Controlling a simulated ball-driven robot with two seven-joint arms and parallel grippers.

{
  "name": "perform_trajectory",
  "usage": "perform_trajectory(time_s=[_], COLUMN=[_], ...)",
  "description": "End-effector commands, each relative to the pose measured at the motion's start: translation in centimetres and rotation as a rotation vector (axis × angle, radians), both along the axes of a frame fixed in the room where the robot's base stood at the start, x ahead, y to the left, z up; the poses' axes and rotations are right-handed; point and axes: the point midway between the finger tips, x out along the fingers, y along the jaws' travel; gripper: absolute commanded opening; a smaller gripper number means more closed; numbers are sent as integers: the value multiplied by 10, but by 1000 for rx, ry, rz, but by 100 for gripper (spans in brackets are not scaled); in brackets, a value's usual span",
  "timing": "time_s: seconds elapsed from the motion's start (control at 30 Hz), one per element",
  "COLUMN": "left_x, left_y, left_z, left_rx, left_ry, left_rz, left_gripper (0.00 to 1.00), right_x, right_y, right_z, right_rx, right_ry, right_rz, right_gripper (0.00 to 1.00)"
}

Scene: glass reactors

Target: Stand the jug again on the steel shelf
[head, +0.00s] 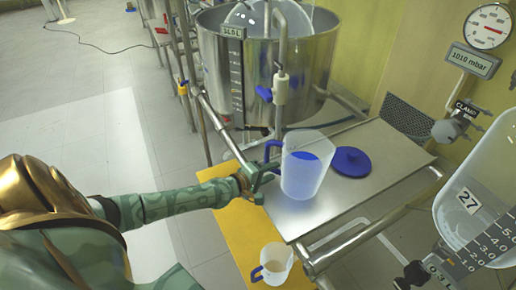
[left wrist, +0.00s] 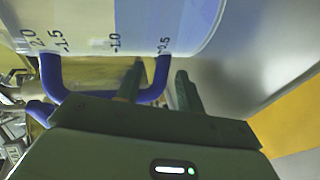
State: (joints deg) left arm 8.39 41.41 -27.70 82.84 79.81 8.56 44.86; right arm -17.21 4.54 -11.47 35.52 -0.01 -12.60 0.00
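The jug (head: 308,182) is translucent, with a blue handle and blue contents. In the head view it looks upright on the left part of the steel shelf (head: 393,150). I cannot tell whether its base is fully down. My left gripper (head: 262,179) is at the handle, on the jug's left side. In the left wrist view the jug's scale (left wrist: 115,25) lies close ahead. The fingers of the left gripper (left wrist: 160,82) are apart, with the lower arm of the blue handle (left wrist: 163,72) between them and small gaps showing. My right gripper is out of view.
A blue lid (head: 351,161) lies on the shelf right of the jug. A small jug (head: 277,262) stands by the yellow surface (head: 232,222) below. A steel vessel (head: 240,60) with pipes stands behind, and a glass reactor (head: 480,200) at the right.

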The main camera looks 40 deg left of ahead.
Motion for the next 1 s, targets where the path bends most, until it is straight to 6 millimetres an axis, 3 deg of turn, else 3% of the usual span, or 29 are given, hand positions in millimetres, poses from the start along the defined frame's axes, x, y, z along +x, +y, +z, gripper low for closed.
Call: perform_trajectory(time_s=[0.4, 0.57, 0.8, 0.9, 0.97, 1.0], left_x=[-87, -103, -106, -110, -120, -132], left_y=[17, 21, 21, 24, 28, 31], left_z=[27, 30, 31, 15, -13, -39], left_rx=[2, 1, 1, 64, 176, 282], left_ry=[3, 2, 0, 14, 43, 78], left_rz=[-1, -1, 0, -8, -27, -51], left_gripper=[38, 38, 38, 38, 38, 38], right_x=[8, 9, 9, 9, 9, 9], right_y=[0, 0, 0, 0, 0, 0], right_z=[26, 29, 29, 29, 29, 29], right_rx=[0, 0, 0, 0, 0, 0], right_ry=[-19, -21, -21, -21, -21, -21], right_rz=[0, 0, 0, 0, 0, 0], right_gripper=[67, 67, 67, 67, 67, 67])
